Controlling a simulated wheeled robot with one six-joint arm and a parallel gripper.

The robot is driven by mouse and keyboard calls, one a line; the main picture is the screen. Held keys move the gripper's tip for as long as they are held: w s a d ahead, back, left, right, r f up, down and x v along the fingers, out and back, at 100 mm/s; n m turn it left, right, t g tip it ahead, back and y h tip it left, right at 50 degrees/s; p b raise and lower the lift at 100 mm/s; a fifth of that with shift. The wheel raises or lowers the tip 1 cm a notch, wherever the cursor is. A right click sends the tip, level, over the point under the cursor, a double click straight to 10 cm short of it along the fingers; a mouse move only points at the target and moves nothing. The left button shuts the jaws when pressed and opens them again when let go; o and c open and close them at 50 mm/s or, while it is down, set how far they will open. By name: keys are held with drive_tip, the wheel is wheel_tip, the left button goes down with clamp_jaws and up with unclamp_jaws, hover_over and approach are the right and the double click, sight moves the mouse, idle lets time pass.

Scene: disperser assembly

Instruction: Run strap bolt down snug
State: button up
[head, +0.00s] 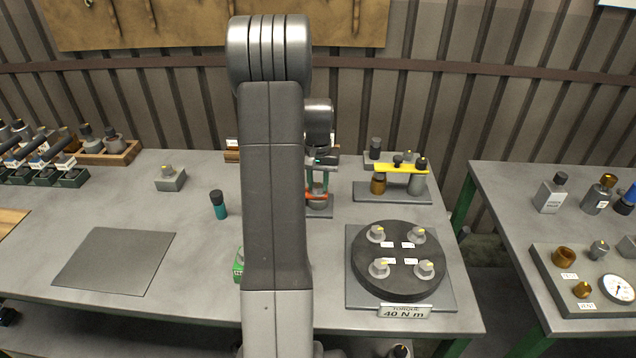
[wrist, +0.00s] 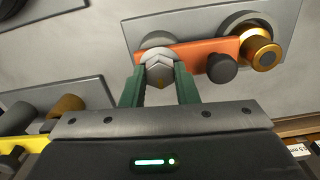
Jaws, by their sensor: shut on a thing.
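The strap bolt (wrist: 160,68) has a grey hex head with a small yellowish mark, seen in the wrist view at the left end of the orange strap (wrist: 203,53). My gripper (wrist: 160,78) is shut on the bolt head, with one green finger on each side. In the head view my gripper (head: 318,176) points down over the strap (head: 316,196) behind my arm, which hides part of that fixture. The wrist view also shows a dark knob (wrist: 222,68) on the strap and a brass fitting (wrist: 260,50) at its right end. Whether the bolt sits fully against the strap is hidden.
A fixture with a yellow bar (head: 402,168) stands close to the right of my gripper. A round dark plate with several knobs (head: 391,258) sits in front, labelled 40 N m. A teal-bodied bottle (head: 219,208) stands left of my arm. A grey mat (head: 115,260) lies bare at left.

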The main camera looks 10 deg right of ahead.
sight(318, 185)
drive_tip(key=shift+r+m, duration=0.1)
drive_tip(key=shift+m, duration=0.4)
drive_tip(key=o, duration=1)
wheel_tip(318, 185, up, 14)
drive_tip(key=shift+b, duration=0.4)
drive_tip(key=shift+f, duration=0.2)
wheel_tip(318, 185, down, 14)
drive_tip(key=shift+r+p, duration=0.1)
drive_tip(key=shift+p, duration=0.25)
drive_tip(key=shift+r, duration=0.1)
